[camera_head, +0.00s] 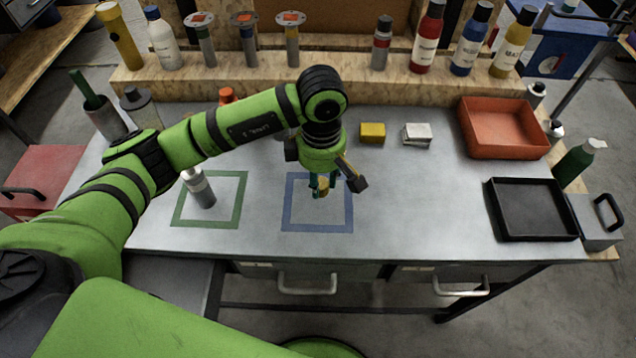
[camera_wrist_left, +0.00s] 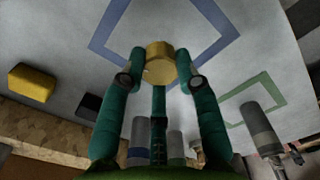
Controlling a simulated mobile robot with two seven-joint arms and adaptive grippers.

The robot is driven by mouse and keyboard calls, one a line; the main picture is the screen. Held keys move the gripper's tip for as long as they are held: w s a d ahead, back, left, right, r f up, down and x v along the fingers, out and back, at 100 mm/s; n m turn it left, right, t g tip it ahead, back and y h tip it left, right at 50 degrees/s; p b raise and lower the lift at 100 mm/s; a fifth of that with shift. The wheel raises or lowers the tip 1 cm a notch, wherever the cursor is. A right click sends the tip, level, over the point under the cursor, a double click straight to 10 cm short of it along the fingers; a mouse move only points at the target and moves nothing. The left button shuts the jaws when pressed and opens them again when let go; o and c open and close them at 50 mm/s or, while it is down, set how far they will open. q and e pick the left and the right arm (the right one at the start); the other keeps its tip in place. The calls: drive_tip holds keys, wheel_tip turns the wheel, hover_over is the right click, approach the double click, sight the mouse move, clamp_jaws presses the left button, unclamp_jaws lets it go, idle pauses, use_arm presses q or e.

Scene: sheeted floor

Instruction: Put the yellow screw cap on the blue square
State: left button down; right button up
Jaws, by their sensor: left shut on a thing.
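The yellow screw cap (camera_head: 322,187) is between the fingertips of my left gripper (camera_head: 323,184). The wrist view shows the cap (camera_wrist_left: 160,62) more clearly, a short round gold-yellow piece gripped by the green fingers (camera_wrist_left: 161,74). The left gripper is shut on it and points down over the blue square (camera_head: 318,229), a blue tape outline on the grey table. In the head view the cap shows inside that outline. I cannot tell whether it touches the table. The gripper and wrist hide part of the square's far side. My right gripper is not in view.
A yellow block (camera_head: 372,132) and a white block (camera_head: 417,135) lie behind right. A red tray (camera_head: 505,148) and a black tray (camera_head: 533,237) sit at right. The table between is clear.

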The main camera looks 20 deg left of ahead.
sight(318, 201)
use_arm(q)
drive_tip(key=shift+a+f, duration=0.15)
drive_tip(key=shift+a, duration=0.1)
drive_tip(key=shift+f, duration=0.35)
wheel_tip(318, 201, down, 3)
drive_tip(key=shift+f+p, duration=0.1)
drive_tip(key=shift+p, duration=0.75)
drive_tip(key=shift+f, duration=0.2)
drive_tip(key=c, duration=0.9)
unclamp_jaws()
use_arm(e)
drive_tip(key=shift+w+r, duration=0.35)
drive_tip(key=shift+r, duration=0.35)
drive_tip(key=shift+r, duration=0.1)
